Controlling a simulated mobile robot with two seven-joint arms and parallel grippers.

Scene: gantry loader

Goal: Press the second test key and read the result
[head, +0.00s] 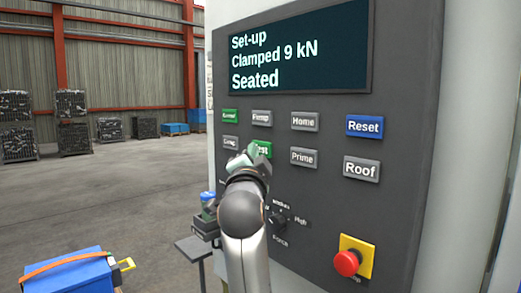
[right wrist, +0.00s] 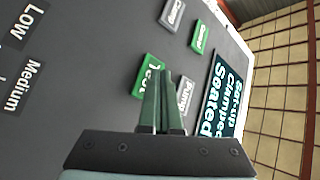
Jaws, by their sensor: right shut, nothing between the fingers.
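The dark control panel (head: 320,205) fills the right of the head view. Its display (head: 300,50) reads "Set-up", "Clamped 9 kN", "Seated". A green key ending in "est" (head: 265,149) is in the second row, partly hidden by my right gripper (head: 242,158). In the right wrist view this green key (right wrist: 146,78) reads "Test", and my shut, empty right fingers (right wrist: 162,88) overlap its edge. I cannot tell whether they touch it. Another green key (head: 230,116) is at the upper left of the panel. My left gripper is not in view.
Grey keys Home (head: 305,122), Prime (head: 303,158) and Roof (head: 361,168), and blue Reset (head: 365,126), are nearby. A red stop button (head: 347,262) on yellow is lower right. A selector knob (head: 278,220) is below the keys. A blue box (head: 65,275) stands lower left.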

